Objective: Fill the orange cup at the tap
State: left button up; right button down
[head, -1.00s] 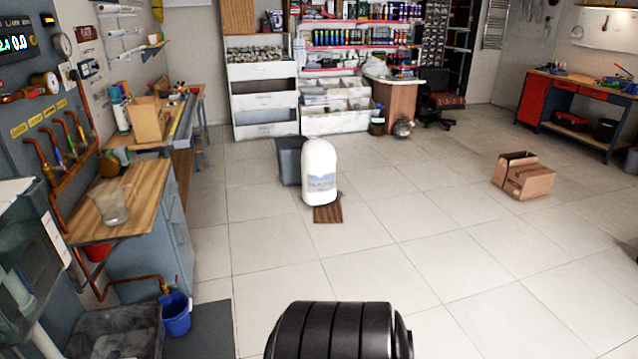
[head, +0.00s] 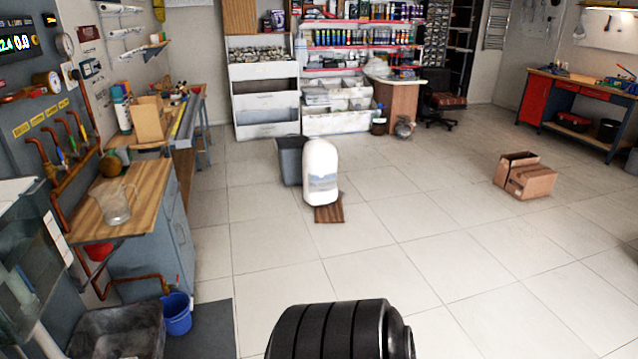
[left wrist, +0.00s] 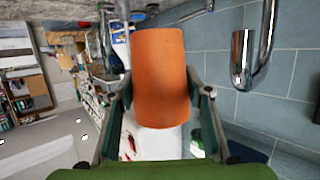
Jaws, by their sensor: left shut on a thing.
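The orange cup (left wrist: 160,62) is in the middle of the left wrist view, between the two fingers of my left gripper (left wrist: 158,90). The gripper is shut on it. A chrome tap (left wrist: 243,65) with a bent pipe stands to the right of the cup in that view, apart from it. The inside of the cup is hidden, and no water stream shows. Neither the cup nor my left gripper shows in the head view. My right gripper is not in view.
Blue-grey tiles (left wrist: 300,75) lie behind the tap. In the head view, a wooden bench (head: 150,195) with a clear jug (head: 116,205) stands left, above a blue bucket (head: 177,313).

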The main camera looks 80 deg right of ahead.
pick_arm(q)
jog(key=shift+r, duration=1.55)
